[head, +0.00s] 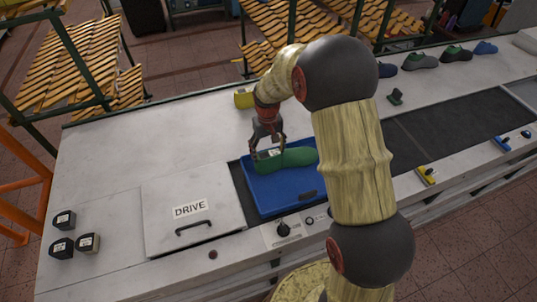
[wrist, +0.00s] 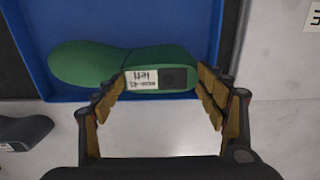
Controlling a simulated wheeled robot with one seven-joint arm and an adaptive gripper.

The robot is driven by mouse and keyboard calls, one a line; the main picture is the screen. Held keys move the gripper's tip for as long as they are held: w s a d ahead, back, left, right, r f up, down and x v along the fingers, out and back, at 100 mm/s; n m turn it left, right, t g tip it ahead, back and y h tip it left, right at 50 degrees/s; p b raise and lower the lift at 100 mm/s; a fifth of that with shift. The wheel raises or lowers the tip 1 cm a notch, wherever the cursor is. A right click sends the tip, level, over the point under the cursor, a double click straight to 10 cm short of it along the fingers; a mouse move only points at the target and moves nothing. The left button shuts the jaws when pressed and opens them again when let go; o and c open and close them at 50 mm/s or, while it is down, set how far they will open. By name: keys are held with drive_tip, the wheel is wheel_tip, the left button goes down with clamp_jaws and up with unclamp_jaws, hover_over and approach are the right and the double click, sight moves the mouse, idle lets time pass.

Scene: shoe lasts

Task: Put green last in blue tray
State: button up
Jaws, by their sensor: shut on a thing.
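The green last (head: 294,157) lies sideways over the far part of the blue tray (head: 272,196), toe to the right in the head view. My gripper (head: 266,156) points down and is shut on its heel end. In the wrist view, the green last (wrist: 85,64) shows a white label and a dark square at the heel, between the fingers of my gripper (wrist: 160,82). The blue tray (wrist: 110,14) lies behind it there. I cannot tell whether the last touches the tray floor. My arm hides the tray's right side in the head view.
A grey DRIVE cover (head: 190,225) lies left of the tray. Several dark blocks stand at the bench's left end. A yellow object (head: 244,98) sits behind the gripper. A small dark green object (head: 395,97) and several lasts line the far right. A dark belt (head: 440,130) runs right.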

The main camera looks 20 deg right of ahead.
drive_tip(key=shift+f, duration=0.8)
drive_tip(key=shift+f, duration=0.15)
drive_tip(key=o, duration=2.1)
drive_tip(key=shift+s, duration=0.1)
wheel_tip(320, 180, up, 12)
drive_tip(key=s+a+r+t, duration=0.2)
drive_tip(key=s+r, duration=0.9)
drive_tip(key=r, duration=0.3)
drive_tip(key=s+r+t, duration=0.1)
drive_tip(key=s, duration=0.5)
drive_tip(key=s+a+r+t, duration=0.1)
drive_tip(key=s, duration=0.5)
drive_tip(key=s+r+t+p, duration=0.1)
drive_tip(key=s, duration=0.5)
drive_tip(key=shift+s+a+r+t, duration=0.2)
drive_tip(key=shift+a+r+t, duration=0.1)
drive_tip(key=shift+a, duration=0.05)
